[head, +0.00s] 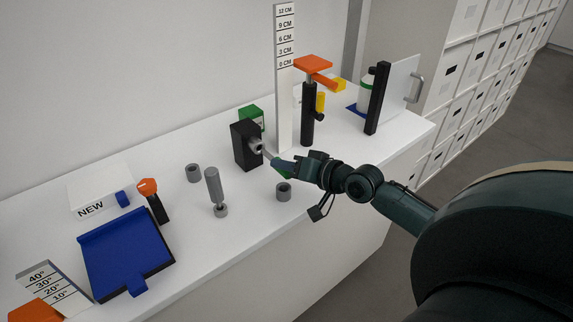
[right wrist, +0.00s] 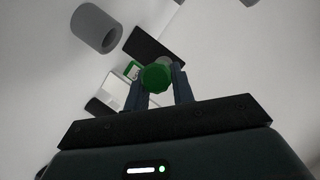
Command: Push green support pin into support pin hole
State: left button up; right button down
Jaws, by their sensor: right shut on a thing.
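My right gripper (head: 279,163) reaches in from the right over the white table. It is shut on the green support pin, whose round green end (right wrist: 155,77) shows between the two fingers (right wrist: 160,90) in the right wrist view. In the head view the fingers mostly cover the pin. A black upright block (head: 246,147) with a short grey cylinder (head: 256,145) on its side stands just left of the fingertips. The support pin hole itself is not visible, and I cannot tell whether the pin touches the block. My left gripper is not in view.
A blue tray (head: 126,252) lies front left.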

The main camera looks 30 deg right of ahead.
jog(key=shift+w+a+b, duration=0.2)
jog(key=shift+w+b, duration=0.1)
jog(key=shift+w, duration=1.65)
jog(key=c, duration=1.1)
grip_release()
jog(key=b, duration=0.1)
send_near(277, 158)
jog(key=shift+s+d+r, duration=0.1)
jog(key=shift+s+d, duration=0.55)
jog(key=shift+s, duration=0.3)
